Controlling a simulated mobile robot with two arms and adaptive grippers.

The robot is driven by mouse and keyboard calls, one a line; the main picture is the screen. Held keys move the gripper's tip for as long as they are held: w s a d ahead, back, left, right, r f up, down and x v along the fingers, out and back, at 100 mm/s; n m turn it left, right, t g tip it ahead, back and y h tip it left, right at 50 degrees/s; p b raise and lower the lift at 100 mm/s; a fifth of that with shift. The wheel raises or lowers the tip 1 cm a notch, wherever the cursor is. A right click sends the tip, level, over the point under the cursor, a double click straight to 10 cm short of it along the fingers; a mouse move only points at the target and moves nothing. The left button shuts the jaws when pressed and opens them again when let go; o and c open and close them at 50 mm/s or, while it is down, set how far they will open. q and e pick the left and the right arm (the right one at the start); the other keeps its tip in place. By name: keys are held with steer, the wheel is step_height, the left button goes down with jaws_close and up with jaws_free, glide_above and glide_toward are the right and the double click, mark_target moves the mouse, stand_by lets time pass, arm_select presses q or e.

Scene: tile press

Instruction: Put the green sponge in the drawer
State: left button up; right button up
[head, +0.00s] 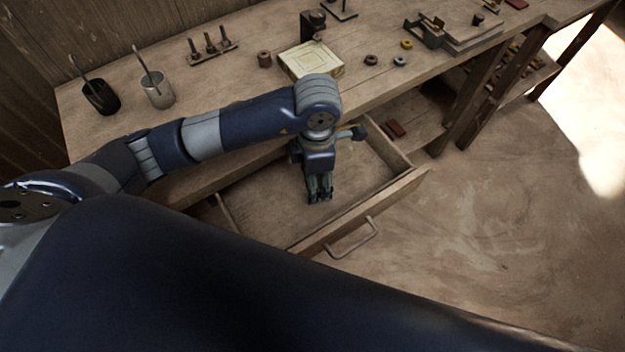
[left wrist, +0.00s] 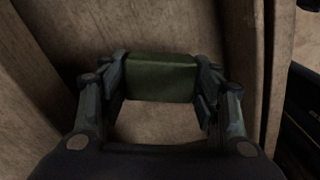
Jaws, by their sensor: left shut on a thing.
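The green sponge (left wrist: 162,77) is a dark green block between the two fingers of my left gripper (left wrist: 160,85) in the left wrist view. The fingers touch it on both sides. In the head view my left gripper (head: 319,196) points down over the open drawer (head: 264,205); the sponge is hidden there. The drawer is pulled out from under the bench, and its wooden floor looks bare. I cannot tell whether the sponge touches the drawer floor. My right gripper is not in view.
The workbench (head: 225,78) holds a dark cup (head: 101,97), a light cup (head: 158,92), a pale square tile block (head: 311,62) and several small rings. The drawer's front panel with its handle (head: 352,240) faces the open floor. A red-brown block (head: 394,129) lies on a shelf beside the drawer.

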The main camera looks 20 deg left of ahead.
arm_select(q)
step_height(320, 180, down, 4)
steer(key=shift+f, duration=0.15)
steer(key=o, duration=1)
steer(key=shift+f, duration=0.1)
steer(key=shift+o, duration=0.2)
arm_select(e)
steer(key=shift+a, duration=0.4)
arm_select(q)
steer(key=shift+r, duration=0.2)
steer(key=shift+w+r, duration=0.1)
steer(key=shift+r, duration=0.2)
step_height(320, 180, up, 10)
steer(key=shift+f+b, duration=0.1)
steer(key=shift+b, duration=0.35)
steer(key=shift+r, duration=0.75)
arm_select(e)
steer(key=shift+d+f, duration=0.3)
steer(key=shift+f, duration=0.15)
